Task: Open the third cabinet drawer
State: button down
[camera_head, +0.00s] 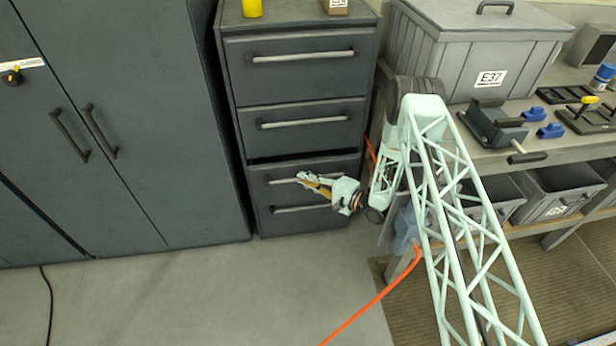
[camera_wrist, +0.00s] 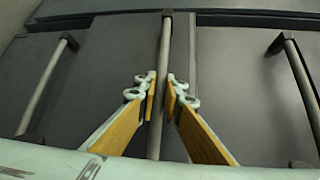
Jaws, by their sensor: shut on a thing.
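A dark grey cabinet (camera_head: 233,92) with stacked drawers stands left of centre in the head view. The third drawer (camera_head: 262,172) has a long grey bar handle (camera_head: 277,182). My gripper (camera_head: 308,180) is at the middle of this handle and hides part of it. In the wrist view the handle (camera_wrist: 165,50) runs upright through the centre, and the pads of my gripper (camera_wrist: 161,92) close on it from both sides. A dark gap shows above the third drawer's front; the second drawer (camera_head: 300,138) looks shut.
The bottom drawer's handle (camera_head: 300,208) lies just below my gripper. A tall two-door cabinet (camera_head: 120,190) stands left. A workbench (camera_head: 560,145) with a grey bin (camera_head: 470,60) is right. An orange hose (camera_head: 370,303) crosses the floor. Floor in front of the drawers is clear.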

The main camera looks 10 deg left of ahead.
jog(key=c, duration=3)
grip_release()
jog(key=shift+r, duration=0.15)
